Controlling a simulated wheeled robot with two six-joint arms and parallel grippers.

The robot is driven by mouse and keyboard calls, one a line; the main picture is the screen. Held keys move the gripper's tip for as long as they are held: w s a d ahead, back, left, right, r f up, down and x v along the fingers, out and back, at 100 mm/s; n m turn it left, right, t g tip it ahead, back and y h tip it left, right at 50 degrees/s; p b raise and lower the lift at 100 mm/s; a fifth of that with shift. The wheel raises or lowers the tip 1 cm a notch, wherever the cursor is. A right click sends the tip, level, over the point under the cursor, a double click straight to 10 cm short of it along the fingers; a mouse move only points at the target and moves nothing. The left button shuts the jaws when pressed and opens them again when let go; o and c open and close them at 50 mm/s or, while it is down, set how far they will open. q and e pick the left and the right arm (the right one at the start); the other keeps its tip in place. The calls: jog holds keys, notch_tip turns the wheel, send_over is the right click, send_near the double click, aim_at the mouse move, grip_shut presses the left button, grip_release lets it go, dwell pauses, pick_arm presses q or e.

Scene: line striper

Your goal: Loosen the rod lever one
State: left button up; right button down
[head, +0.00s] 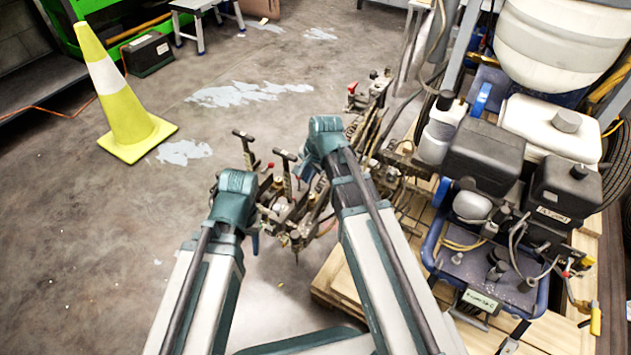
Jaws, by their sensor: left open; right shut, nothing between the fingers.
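The line striper (468,256) stands at the right. Its metal rod and clamp assembly (290,213) reaches out to the left at mid-picture, partly behind my arms. Two black T-shaped lever handles stand up from it, a left one (243,134) and a right one (285,155). I cannot tell which of these is rod lever one. My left arm ends in view at a teal joint over the assembly's left side. My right arm's teal joint is farther right and higher. Both grippers' fingers are hidden among the assembly and behind my arms.
A yellow-green cone (124,104) with a white band stands at the upper left. The striper's black containers (486,156) and white tank (553,131) fill the right, with a wooden pallet (343,280) below. The concrete floor on the left (80,240) is clear.

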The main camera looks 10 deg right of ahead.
jog(key=shift+w+a, duration=0.2)
jog(key=shift+w, duration=0.05)
jog(key=shift+w+a+r, duration=0.1)
jog(key=shift+w+a, duration=0.1)
jog(key=shift+w, duration=0.1)
jog(key=shift+w+a+r+g+h+p, duration=0.15)
jog(key=shift+w+a+g+h+p, duration=0.35)
jog(key=shift+w+a+g+p, duration=0.15)
jog(key=shift+w+a+g+h, duration=0.1)
jog(key=shift+w+g+h, duration=0.15)
jog(key=shift+g+h, duration=0.15)
jog(key=shift+a, duration=0.15)
jog(key=shift+w+a, duration=0.55)
jog(key=shift+w+a+f+g+h+b, duration=0.15)
jog(key=shift+w+a+g+h+b, duration=0.1)
jog(key=shift+g+h, duration=0.35)
jog(key=shift+w+a+f+g+h+b, duration=0.1)
jog(key=shift+a+g+h+b, duration=0.1)
jog(key=shift+g+h, duration=0.35)
